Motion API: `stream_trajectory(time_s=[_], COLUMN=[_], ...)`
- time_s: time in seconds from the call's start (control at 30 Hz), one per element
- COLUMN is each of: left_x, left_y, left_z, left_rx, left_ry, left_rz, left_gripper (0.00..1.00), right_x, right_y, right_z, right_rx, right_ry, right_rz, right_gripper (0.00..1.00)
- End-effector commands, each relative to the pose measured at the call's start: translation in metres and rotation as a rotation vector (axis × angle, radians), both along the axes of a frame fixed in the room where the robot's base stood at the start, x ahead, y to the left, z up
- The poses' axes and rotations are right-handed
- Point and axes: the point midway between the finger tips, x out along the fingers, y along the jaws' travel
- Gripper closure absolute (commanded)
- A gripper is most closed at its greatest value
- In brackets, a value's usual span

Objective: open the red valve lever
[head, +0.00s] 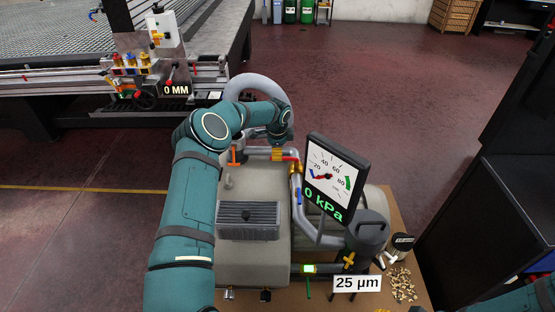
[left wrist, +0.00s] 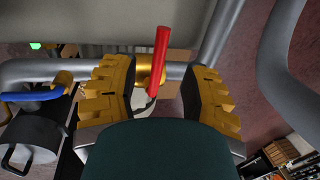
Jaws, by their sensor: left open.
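The red valve lever (left wrist: 161,52) shows in the left wrist view, standing nearly upright in the picture on a yellow valve body (left wrist: 148,75) on a grey pipe. My left gripper (left wrist: 155,85) is open, with one ridged yellow finger on each side of the lever and valve. I see no clear contact between fingers and lever. In the head view, a small red part (head: 288,157) shows on the pipe just below my left wrist; my arm hides much of that spot.
A gauge panel (head: 335,182) reading 0 kPa stands right of the pipe. A blue lever (left wrist: 35,95) sits on a neighbouring pipe branch. A thick grey hose (head: 258,84) curves behind my left wrist. Brass fittings (head: 400,285) lie at lower right.

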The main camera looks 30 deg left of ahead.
Motion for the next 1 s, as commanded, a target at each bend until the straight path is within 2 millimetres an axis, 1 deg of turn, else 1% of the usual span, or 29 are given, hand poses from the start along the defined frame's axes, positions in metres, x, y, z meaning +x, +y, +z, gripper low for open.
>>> stream_trajectory(time_s=[0.03,0.1,0.2,0.3,0.4,0.7,0.77,0.8,0.83,1.0], left_x=[0.001,0.003,0.006,0.007,0.007,0.008,0.008,0.008,0.008,0.007], left_y=[0.001,0.002,0.003,0.004,0.004,0.005,0.005,0.005,0.005,0.004], left_z=[-0.012,-0.022,-0.034,-0.041,-0.044,-0.044,-0.044,-0.044,-0.044,-0.044], left_rx=[-0.002,-0.002,-0.001,-0.001,0.0,0.0,0.0,0.0,0.0,0.0], left_ry=[0.001,0.001,0.0,0.0,0.0,0.0,0.0,0.0,0.0,0.0], left_rz=[0.001,0.002,0.0,0.0,0.0,0.0,0.0,0.0,0.0,0.0], left_gripper=[0.55,0.55,0.55,0.55,0.55,0.55,0.76,0.9,1.0,1.0], right_x=[0.001,0.001,0.002,0.002,0.002,0.002,0.002,0.002,0.002,0.002], right_y=[0.0,0.0,0.0,0.0,0.0,0.0,0.0,0.0,0.0,0.0], right_z=[-0.004,-0.006,-0.008,-0.01,-0.01,-0.01,-0.01,-0.01,-0.01,-0.01], right_rx=[0.0,0.0,0.0,-0.001,-0.001,-0.001,-0.001,-0.001,-0.001,-0.001], right_ry=[-0.001,-0.003,-0.004,-0.005,-0.005,-0.006,-0.006,-0.006,-0.006,-0.005], right_rz=[0.0,-0.001,-0.001,-0.002,-0.002,-0.002,-0.002,-0.002,-0.002,-0.002], right_gripper=[0.53,0.53,0.53,0.53,0.53,0.53,0.53,0.53,0.53,0.53])
